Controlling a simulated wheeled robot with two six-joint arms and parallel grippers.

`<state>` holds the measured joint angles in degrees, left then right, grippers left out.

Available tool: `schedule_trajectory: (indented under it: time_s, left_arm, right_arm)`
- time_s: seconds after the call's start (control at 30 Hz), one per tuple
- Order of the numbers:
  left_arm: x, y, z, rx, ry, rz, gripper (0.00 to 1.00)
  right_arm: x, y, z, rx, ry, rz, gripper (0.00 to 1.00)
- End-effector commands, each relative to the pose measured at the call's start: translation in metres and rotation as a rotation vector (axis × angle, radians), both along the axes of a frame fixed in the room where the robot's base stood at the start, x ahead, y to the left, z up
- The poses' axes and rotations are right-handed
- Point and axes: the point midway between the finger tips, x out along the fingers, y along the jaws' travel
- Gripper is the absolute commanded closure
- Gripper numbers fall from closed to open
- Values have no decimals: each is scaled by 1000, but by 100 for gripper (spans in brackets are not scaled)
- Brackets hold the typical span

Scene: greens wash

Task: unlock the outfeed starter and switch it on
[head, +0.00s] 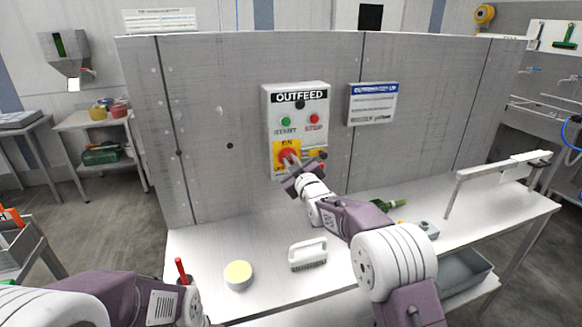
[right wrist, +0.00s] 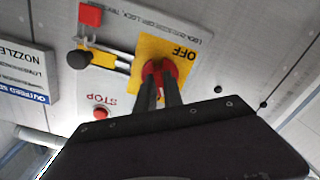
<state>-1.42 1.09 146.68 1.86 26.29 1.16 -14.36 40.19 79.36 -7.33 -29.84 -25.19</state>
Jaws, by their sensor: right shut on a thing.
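The grey outfeed starter box (head: 268,105) is on the upright panel, with a green START button (head: 286,121) and a red STOP button (head: 314,118). Below them, a red rotary switch (right wrist: 160,68) sits on a yellow ON/OFF plate (right wrist: 183,49). My right gripper (right wrist: 160,88) is shut on the switch's red knob; its fingers hide part of it. Beside the plate is a yellow slide bolt (right wrist: 104,60) with a black knob (right wrist: 78,60) and metal rod. A red block (right wrist: 90,14) is near it. My left arm shows at lower left, but its gripper does not.
A blue-headed sign (head: 373,104) hangs right of the box. A red stick (head: 181,271) stands near my left arm.

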Motion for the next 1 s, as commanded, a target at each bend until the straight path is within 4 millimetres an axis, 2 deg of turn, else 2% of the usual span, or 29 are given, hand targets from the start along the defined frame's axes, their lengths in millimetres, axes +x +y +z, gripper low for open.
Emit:
schedule_trajectory:
  time_s: [0.03, 0.5, 1.0]
  left_arm:
    - [0, 0, -4, 0, 0, 0, 67]
    - [0, 0, -12, 0, 0, 0, 67]
    - [0, 0, -13, 0, 0, 0, 67]
  right_arm:
    - [0, 0, -5, 38, 19, -1, 100]
    - [0, 0, -5, 392, 137, -2, 100]
    - [0, 0, -5, 532, 184, -2, 100]
